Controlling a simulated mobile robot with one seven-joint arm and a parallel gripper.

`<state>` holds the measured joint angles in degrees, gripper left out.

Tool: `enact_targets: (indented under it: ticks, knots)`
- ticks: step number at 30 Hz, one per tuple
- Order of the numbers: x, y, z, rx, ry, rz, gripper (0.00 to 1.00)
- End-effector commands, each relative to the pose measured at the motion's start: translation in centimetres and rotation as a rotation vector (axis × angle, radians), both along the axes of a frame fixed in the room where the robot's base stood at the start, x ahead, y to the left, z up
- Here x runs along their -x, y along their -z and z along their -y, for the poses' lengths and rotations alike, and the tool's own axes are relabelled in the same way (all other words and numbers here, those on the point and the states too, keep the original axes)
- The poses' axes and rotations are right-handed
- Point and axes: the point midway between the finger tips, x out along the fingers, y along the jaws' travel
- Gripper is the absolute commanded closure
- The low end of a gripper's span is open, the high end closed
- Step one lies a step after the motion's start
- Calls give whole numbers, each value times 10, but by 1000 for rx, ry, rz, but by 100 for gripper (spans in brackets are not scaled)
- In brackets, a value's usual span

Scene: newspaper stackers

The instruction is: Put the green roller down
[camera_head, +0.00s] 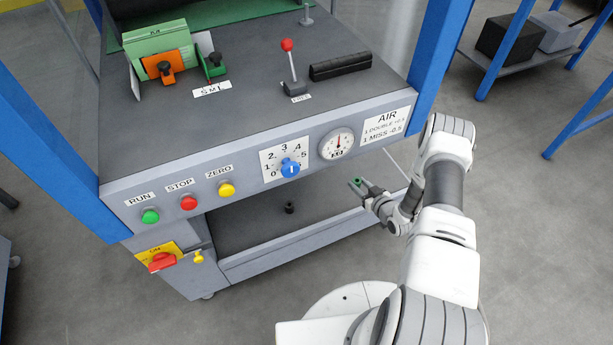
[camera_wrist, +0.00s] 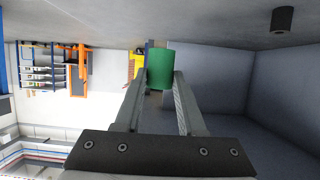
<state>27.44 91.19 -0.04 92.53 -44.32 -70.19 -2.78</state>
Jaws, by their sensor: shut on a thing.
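The green roller (camera_wrist: 161,68) is a small green cylinder between my fingertips in the wrist view. My gripper (camera_wrist: 160,85) is shut on it. In the head view my gripper (camera_head: 364,188) is at the right front of the machine's lower bay, with a bit of the green roller (camera_head: 357,181) showing at its tips. The roller looks held clear of the surfaces, but its exact height over the lower shelf (camera_head: 258,238) cannot be told.
A black cylinder (camera_head: 290,207) stands on the lower shelf, left of my gripper; it also shows in the wrist view (camera_wrist: 283,20). The control panel (camera_head: 240,165) overhangs the bay. A blue post (camera_head: 437,50) rises at the right. Bare shelf lies around the black cylinder.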

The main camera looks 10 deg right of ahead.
Motion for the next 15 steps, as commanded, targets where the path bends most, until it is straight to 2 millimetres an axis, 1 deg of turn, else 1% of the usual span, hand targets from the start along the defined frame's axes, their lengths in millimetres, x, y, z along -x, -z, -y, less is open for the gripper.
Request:
enact_targets:
  ticks: [1,9,12,15]
  knots:
    - [-3,9,-9,-2,-3,-1,100]
    - [-29,47,-65,-2,-5,-1,100]
    - [-36,58,-82,-1,-4,0,100]
    - [-42,64,-94,-1,-3,1,100]
